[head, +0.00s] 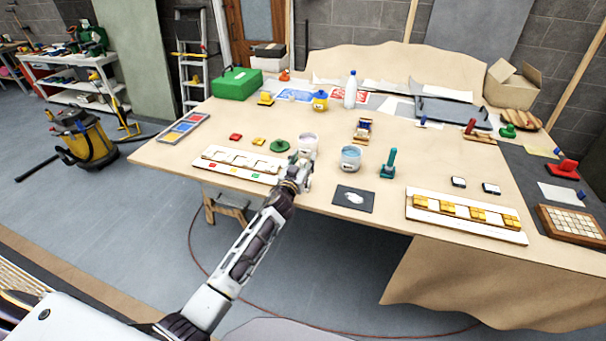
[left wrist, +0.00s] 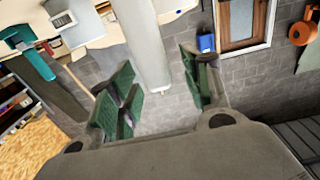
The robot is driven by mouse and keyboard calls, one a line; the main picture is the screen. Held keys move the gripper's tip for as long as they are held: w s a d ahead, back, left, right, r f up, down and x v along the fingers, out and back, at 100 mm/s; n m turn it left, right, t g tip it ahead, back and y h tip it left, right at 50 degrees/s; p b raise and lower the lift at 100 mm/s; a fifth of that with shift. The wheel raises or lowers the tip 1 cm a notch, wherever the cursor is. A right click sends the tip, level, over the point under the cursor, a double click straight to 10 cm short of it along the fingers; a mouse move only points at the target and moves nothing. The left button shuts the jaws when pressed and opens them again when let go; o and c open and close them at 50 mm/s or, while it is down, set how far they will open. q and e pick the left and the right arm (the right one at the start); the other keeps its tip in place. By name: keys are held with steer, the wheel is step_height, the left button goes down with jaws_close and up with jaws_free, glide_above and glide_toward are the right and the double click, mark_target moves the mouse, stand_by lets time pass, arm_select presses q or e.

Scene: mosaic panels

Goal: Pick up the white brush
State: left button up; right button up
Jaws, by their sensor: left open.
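In the left wrist view, a smooth white round handle (left wrist: 148,48), seemingly the white brush's, runs from the top of the picture to between my open fingers. That view is turned over, with the tabletop along its top edge. My left gripper (left wrist: 158,95) has green-padded fingers on both sides of the handle, with visible gaps. In the head view my left gripper (head: 303,168) is over the table's front edge, by a white tub (head: 307,141). I cannot pick out the brush there; the gripper may hide it. My right gripper is not in view.
A teal brush-like tool (head: 388,163) stands right of a tub with blue contents (head: 350,158). A white panel (head: 238,165) lies left of my gripper, and a dark mat (head: 353,198) in front. A white bottle (head: 350,89) stands farther back.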

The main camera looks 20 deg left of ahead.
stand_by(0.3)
arm_select(q)
jaws_close()
steer(key=shift+r, duration=0.1)
steer(key=shift+r, duration=1.15)
steer(key=shift+r+p, duration=0.4)
steer(key=shift+r, duration=3.6)
